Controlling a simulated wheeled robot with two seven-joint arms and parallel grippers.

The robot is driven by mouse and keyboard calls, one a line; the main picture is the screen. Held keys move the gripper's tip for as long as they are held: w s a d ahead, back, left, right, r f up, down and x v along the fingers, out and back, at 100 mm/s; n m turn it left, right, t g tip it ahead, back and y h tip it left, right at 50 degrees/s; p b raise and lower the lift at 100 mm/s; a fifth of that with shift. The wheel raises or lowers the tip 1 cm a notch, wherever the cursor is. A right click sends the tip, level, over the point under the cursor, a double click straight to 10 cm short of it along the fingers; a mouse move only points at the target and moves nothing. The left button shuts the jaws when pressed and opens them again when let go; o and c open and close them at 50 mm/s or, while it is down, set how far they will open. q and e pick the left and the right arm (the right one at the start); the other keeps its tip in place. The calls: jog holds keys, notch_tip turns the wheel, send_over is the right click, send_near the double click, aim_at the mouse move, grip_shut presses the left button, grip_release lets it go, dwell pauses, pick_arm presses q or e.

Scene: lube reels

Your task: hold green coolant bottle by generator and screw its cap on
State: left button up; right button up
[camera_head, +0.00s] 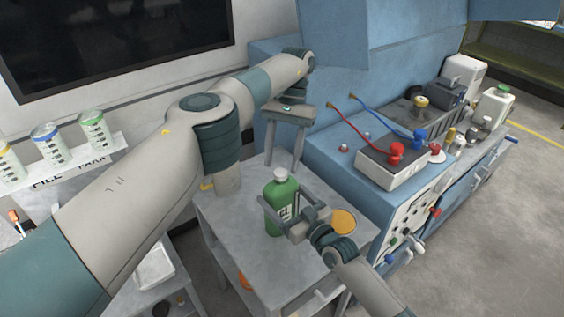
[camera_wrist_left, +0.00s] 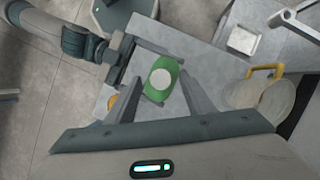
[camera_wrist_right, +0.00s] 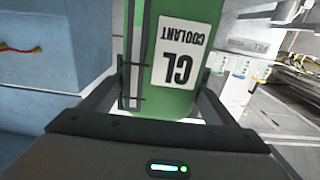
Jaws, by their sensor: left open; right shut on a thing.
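The green coolant bottle (camera_head: 282,212) stands upright on the grey cart top, with a white cap (camera_head: 280,174) on its neck. I cannot tell how tight the cap is. My right gripper (camera_head: 286,213) is shut on the bottle's body from the right; its fingers flank the bottle (camera_wrist_right: 178,50) in the right wrist view, where the label reads upside down. My left gripper (camera_head: 283,165) points down above the bottle, open. In the left wrist view, the white cap (camera_wrist_left: 161,79) lies between the left fingers, apart from both.
The grey cart (camera_head: 228,225) also holds an orange disc (camera_head: 343,221) beside the right gripper. A blue cabinet (camera_head: 336,150) stands close on the right, with a battery-like box (camera_head: 392,168) and cables on top. Several cans (camera_head: 93,128) stand on a white shelf at left.

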pick_arm(q)
jog(key=shift+r, duration=1.3)
jog(key=shift+o, duration=0.2)
